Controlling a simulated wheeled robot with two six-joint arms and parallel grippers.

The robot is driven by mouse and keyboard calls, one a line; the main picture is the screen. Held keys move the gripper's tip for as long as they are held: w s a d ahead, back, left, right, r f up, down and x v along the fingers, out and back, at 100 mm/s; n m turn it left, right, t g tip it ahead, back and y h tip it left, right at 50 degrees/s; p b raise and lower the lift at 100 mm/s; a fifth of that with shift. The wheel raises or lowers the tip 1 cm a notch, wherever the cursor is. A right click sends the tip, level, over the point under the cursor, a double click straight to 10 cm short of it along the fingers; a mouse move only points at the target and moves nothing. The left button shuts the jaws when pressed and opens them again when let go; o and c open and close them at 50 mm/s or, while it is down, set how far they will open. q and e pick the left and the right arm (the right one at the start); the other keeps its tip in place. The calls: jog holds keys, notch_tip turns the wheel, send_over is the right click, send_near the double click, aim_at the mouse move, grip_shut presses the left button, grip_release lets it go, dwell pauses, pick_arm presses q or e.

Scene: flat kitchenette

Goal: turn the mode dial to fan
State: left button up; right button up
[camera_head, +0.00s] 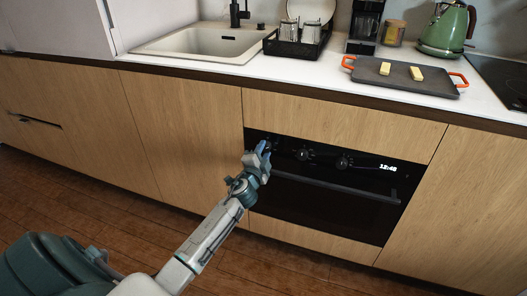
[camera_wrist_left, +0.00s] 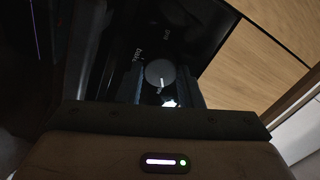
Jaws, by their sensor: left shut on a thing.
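The mode dial (camera_wrist_left: 159,72) is a round grey knob with a pale pointer line, on the oven's black panel in the left wrist view. The gripper and fingers mostly hide the dial in the head view. My right gripper is not in view.
The black oven (camera_head: 330,202) has two more knobs, a middle one (camera_head: 303,154) and a right one (camera_head: 344,162), a clock display (camera_head: 388,168) and a handle bar below the panel. Wooden cabinet fronts surround it. A tray (camera_head: 405,77) lies on the counter above.

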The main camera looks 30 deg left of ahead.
pick_arm(q)
jog(key=m, duration=0.3)
jog(key=shift+p, duration=0.3)
jog(key=shift+m, duration=0.9)
jog(key=shift+m+p, duration=0.45)
jog(key=shift+m, duration=0.55)
jog(key=m+h+p, duration=0.1)
jog(key=m, duration=0.5)
jog(key=shift+f+p, duration=0.15)
jog(key=shift+p, duration=0.2)
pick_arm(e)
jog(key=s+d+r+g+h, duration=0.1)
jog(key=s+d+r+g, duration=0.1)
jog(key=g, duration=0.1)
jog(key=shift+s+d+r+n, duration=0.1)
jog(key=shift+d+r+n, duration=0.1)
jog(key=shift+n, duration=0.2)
pick_arm(q)
jog(key=shift+m, duration=0.3)
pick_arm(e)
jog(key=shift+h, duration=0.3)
pick_arm(q)
jog(key=o, duration=1)
